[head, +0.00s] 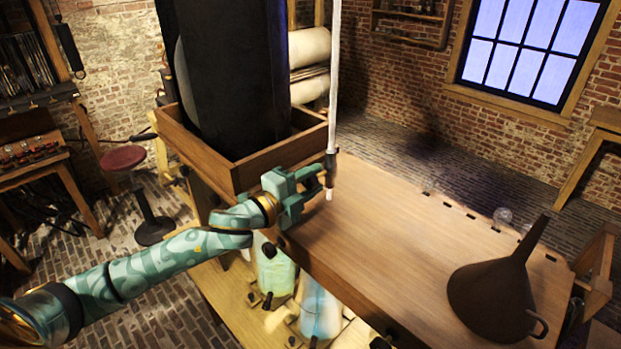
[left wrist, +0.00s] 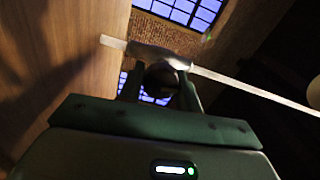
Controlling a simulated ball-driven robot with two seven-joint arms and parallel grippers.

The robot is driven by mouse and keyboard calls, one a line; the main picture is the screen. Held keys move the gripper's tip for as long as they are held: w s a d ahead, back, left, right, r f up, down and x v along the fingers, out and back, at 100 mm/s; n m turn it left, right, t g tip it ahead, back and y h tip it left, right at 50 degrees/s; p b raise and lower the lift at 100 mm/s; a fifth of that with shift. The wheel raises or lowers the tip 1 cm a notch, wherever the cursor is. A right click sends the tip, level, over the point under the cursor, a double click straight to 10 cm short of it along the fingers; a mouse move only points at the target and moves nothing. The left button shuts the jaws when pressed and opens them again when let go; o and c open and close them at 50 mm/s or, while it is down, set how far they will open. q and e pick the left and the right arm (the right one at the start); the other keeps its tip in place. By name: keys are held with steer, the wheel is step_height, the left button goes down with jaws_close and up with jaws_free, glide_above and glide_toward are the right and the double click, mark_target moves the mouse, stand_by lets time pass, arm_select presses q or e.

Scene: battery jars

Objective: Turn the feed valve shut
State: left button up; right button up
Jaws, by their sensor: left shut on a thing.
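The feed valve (head: 331,160) is a dark fitting on a thin white upright tube (head: 335,70), low on the tube above the wooden bench top. My left gripper (head: 319,178) reaches it from the left and is shut on it. In the left wrist view the valve's round dark knob (left wrist: 162,77) sits between the two fingers of my left gripper (left wrist: 160,92). The valve body (left wrist: 160,56) lies across just beyond them, with the white tube running through. The knob's exact turn angle is hard to tell. My right gripper is not in view.
A tall dark column stands in a wooden tray (head: 240,175) close behind my left gripper. A dark funnel (head: 490,300) lies on the right of the bench top (head: 390,240). Glass jars with green (head: 275,270) and blue (head: 320,310) liquid stand below. The bench middle is clear.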

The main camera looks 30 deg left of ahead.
arm_select(q)
steer(key=shift+m, duration=0.6)
steer(key=shift+f, duration=0.1)
steer(key=o, duration=0.9)
steer(key=shift+o, duration=0.2)
steer(key=b+v, duration=0.4)
steer(key=v, duration=1.2)
steer(key=shift+s, duration=0.2)
